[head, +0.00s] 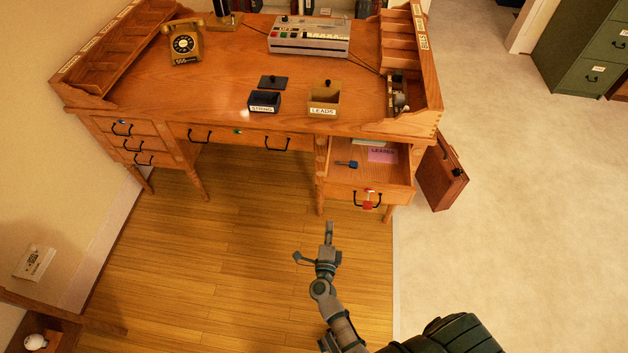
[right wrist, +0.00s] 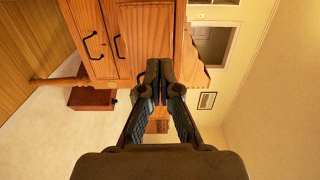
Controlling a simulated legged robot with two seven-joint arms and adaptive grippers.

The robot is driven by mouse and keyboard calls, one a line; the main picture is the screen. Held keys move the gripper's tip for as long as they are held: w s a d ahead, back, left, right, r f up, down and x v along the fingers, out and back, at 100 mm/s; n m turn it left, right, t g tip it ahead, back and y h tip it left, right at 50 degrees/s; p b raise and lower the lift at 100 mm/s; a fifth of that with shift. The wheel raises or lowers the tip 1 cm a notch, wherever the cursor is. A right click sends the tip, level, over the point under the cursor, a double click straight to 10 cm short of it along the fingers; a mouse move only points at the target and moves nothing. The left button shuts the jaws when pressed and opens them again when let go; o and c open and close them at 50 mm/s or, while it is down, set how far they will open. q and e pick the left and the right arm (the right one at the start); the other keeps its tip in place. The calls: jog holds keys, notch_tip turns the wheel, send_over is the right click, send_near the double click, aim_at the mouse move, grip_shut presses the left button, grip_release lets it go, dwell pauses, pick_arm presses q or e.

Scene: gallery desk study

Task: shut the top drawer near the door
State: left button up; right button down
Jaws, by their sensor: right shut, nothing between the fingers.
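The desk's right-hand top drawer (head: 345,192) stands pulled out in the head view, with a black handle and a red tag on its front. Inside it lie a blue object (head: 347,164) and a pink sheet marked LEASES (head: 383,155). My right gripper (head: 328,230) is shut and empty, in front of the drawer and a little left of its handle, seemingly apart from it. The right wrist view shows its closed fingers (right wrist: 164,82) before wooden fronts with black handles (right wrist: 93,45); I cannot tell which drawers these are. My left gripper is not in view.
The wooden desk (head: 215,90) holds a telephone (head: 186,45), a grey machine (head: 310,36) and two small boxes, STRING (head: 264,104) and LEADS (head: 324,98). A brown case (head: 440,172) stands right of the desk. Green cabinets (head: 585,45) are far right. The floor before the desk is clear.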

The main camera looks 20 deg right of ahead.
jog(key=b, duration=0.1)
send_near(333, 186)
jog(key=x, duration=0.6)
jog(key=shift+w+d+f+b, duration=0.1)
jog(key=shift+d+b, duration=0.2)
jog(key=shift+d, duration=0.15)
jog(key=shift+w+d, duration=0.15)
jog(key=shift+w, duration=0.2)
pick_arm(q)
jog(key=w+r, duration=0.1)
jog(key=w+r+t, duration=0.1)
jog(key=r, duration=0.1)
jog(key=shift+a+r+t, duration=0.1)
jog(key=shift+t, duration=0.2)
pick_arm(e)
jog(key=shift+a+r, duration=0.2)
jog(key=shift+a, duration=0.1)
